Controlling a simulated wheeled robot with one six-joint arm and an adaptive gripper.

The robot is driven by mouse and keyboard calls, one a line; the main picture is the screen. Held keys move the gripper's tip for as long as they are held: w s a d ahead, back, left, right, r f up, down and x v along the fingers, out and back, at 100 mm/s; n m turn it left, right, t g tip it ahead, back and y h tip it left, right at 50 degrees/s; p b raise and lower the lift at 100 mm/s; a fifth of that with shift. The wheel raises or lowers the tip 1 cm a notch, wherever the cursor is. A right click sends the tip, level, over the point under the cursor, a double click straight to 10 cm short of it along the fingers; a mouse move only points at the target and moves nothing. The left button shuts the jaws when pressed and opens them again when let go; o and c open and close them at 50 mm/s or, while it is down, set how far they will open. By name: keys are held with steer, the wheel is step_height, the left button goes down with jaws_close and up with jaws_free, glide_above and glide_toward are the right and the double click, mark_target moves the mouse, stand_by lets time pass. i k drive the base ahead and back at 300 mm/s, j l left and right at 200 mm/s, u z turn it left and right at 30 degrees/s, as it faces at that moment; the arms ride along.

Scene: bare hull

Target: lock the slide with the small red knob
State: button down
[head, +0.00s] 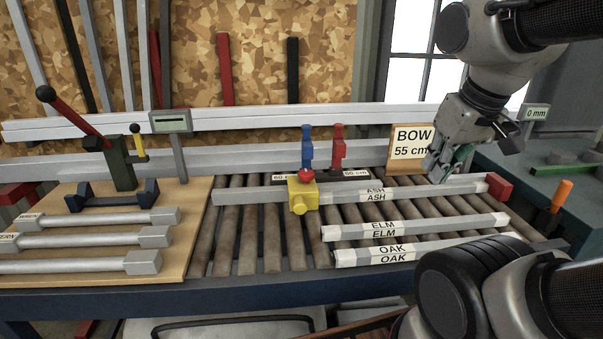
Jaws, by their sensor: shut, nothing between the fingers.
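The small red knob (305,175) sits on top of a yellow slide block (302,196). The block stands at a long grey bar (420,189) labelled ASH on the roller table (240,245). A round yellow boss shows on the block's front. My gripper (437,175) is shut and empty, to the right of the knob, over or just behind the right part of the bar. It is well apart from the knob. Whether its tips touch the bar I cannot tell.
Bars labelled ELM (415,228) and OAK (430,250) lie in front. Blue (307,150) and red (338,150) upright stops stand behind the slide. A BOW 55 cm sign (408,143) is beside my gripper. A red end block (498,187) is at right. A wooden board with a red-handled lever (85,120) is left.

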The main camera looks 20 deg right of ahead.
mark_target(307, 175)
steer(key=z, duration=1.25)
steer(key=u, duration=1.25)
steer(key=k+j+u, duration=0.15)
steer(key=j+u, duration=0.25)
steer(key=k+j+u, duration=0.1)
steer(key=j+u, duration=0.3)
steer(key=l, duration=0.1)
